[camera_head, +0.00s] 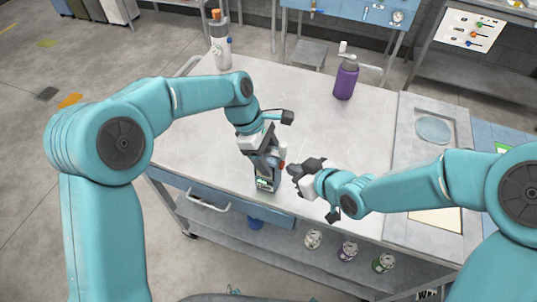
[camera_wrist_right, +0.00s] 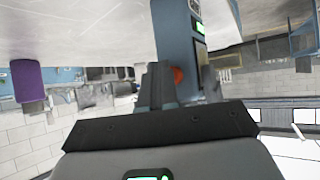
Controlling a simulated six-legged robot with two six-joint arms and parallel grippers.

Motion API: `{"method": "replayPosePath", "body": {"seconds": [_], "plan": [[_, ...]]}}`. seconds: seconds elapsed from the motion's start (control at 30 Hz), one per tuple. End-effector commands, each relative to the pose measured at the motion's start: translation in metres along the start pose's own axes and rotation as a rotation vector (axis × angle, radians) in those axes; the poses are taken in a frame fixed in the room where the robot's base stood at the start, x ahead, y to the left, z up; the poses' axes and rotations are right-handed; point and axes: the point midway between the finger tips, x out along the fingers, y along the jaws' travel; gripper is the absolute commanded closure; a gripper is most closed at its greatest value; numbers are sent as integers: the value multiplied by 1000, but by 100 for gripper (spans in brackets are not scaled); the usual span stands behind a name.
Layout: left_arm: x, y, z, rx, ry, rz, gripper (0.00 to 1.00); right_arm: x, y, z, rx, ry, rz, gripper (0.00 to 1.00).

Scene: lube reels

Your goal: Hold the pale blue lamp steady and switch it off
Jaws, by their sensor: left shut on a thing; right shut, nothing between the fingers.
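The pale blue lamp (camera_head: 267,186) stands near the front edge of the metal table, mostly covered by my left gripper (camera_head: 268,160), which is shut on it. A green-lit panel shows low on the lamp, and a red knob shows at its right side. In the right wrist view the lamp (camera_wrist_right: 174,36) appears at the top, with the green light and an orange-red round button. My right gripper (camera_head: 292,170) is shut and empty, just right of the lamp. In the wrist view its fingers (camera_wrist_right: 172,82) are close to the button; I cannot tell whether they touch it.
A purple pump bottle (camera_head: 345,82) and a white bottle with an orange top (camera_head: 220,45) stand farther back on the table (camera_head: 190,140). A grey tray panel (camera_head: 425,200) lies on the right. The table's middle is clear.

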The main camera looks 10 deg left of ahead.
Motion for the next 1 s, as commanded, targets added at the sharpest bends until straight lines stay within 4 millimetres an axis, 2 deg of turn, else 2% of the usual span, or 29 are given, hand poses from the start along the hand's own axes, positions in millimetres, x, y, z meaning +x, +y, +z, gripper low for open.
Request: {"method": "replayPosePath", "body": {"seconds": [0.4,1.0], "plan": [[0,0,1,0,-2,0,82,2,-2,-2,-1,0,0,100],[-1,0,1,0,-1,1,82,-8,6,5,0,0,0,100]]}}
